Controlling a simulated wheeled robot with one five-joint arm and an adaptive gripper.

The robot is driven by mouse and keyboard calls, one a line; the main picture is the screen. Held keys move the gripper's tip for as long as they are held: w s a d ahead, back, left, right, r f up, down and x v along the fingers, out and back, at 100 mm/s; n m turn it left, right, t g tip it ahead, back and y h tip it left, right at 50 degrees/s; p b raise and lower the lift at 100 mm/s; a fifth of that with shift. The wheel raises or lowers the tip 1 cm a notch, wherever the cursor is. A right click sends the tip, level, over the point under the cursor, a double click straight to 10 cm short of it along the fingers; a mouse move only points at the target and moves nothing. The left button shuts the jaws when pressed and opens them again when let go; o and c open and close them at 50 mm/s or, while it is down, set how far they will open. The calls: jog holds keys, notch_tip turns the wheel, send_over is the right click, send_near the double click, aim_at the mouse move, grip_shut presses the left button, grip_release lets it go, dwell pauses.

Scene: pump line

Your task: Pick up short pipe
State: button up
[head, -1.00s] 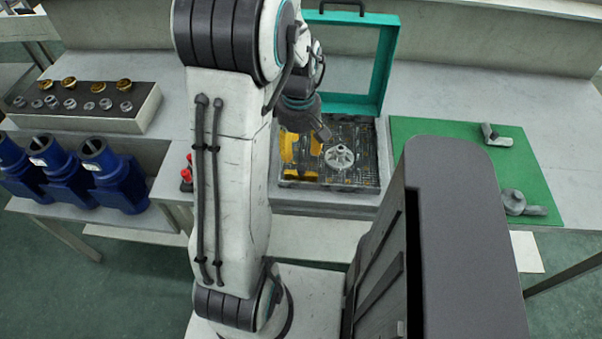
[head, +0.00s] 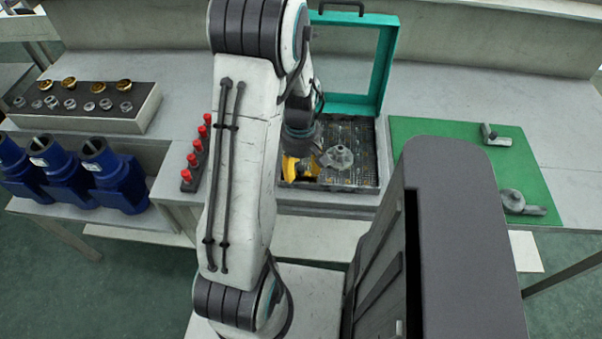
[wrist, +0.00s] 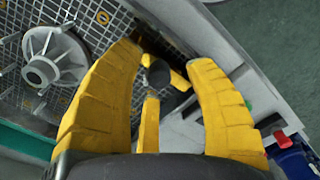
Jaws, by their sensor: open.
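My gripper (wrist: 166,66) has its yellow fingers spread wide in the wrist view. In the head view the gripper (head: 300,168) is low over the left part of the open case, partly hidden by my arm. Between the fingers in the wrist view is a small dark round end (wrist: 158,75), with narrower yellow parts around it. I cannot tell whether it is the short pipe or whether anything touches it. No other short pipe is clearly seen in the case.
A grey flanged part (head: 338,158) lies in the teal-lidded case (head: 347,103), right of my gripper. It also shows in the wrist view (wrist: 55,58). Grey fittings lie on a green mat (head: 530,165). Red-topped items (head: 197,150) and blue pump bodies (head: 105,172) stand left.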

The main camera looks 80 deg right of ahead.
aim_at(302, 169)
grip_shut()
dwell(0.4)
jog(key=shift+r, duration=0.15)
jog(key=shift+d+r, duration=0.1)
jog(key=shift+r, duration=0.5)
jog(key=r, duration=0.3)
jog(key=shift+s+a, duration=0.25)
jog(key=shift+a, duration=0.15)
jog(key=s+a+r+p, duration=0.3)
jog(key=s+a+r, duration=0.3)
jog(key=a+r, duration=0.3)
jog(key=shift+r, duration=1.3)
